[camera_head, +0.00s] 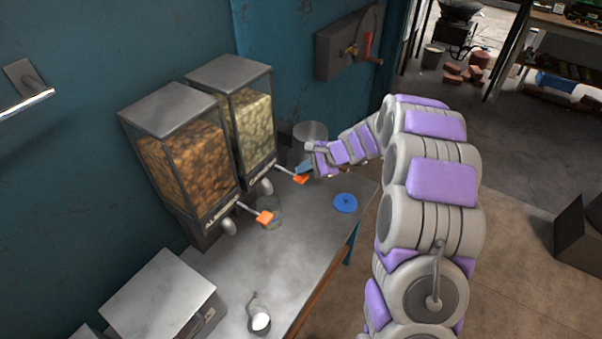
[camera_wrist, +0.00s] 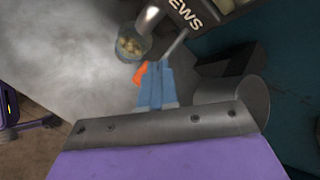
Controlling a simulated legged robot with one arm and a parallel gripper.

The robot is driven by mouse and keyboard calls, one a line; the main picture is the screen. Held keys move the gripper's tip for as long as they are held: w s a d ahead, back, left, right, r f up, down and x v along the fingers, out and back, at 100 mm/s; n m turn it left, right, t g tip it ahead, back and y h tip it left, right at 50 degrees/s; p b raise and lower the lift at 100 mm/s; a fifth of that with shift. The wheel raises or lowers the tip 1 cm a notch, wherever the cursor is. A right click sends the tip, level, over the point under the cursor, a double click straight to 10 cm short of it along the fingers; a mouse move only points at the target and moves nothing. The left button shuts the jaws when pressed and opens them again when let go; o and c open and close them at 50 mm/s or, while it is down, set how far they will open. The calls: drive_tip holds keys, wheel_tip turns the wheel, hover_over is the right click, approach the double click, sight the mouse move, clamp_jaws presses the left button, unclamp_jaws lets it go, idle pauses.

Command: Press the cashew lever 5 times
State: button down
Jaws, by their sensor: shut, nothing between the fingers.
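The cashew dispenser (camera_head: 248,118) is the rear one, filled with pale nuts; its label ends in "EWS" in the wrist view (camera_wrist: 187,13). Its lever has an orange tip (camera_head: 301,179), which also shows in the wrist view (camera_wrist: 140,74). My gripper (camera_head: 304,168) is shut and empty, with blue fingers (camera_wrist: 154,66) right beside the orange tip. I cannot tell whether they touch it. A glass (camera_head: 270,212) stands near the cashew spout and holds some nuts in the wrist view (camera_wrist: 132,45).
The almond dispenser (camera_head: 185,150) stands in front, with its own orange lever (camera_head: 264,217). A metal canister (camera_head: 310,134) is behind my gripper. A blue disc (camera_head: 345,203) lies near the edge of the grey table (camera_head: 310,235). A grey box (camera_head: 160,295) sits at the front left.

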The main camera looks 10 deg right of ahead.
drive_tip(key=shift+r, duration=0.25)
drive_tip(key=shift+r+p, duration=2.2)
drive_tip(key=shift+r, duration=0.35)
idle(0.9)
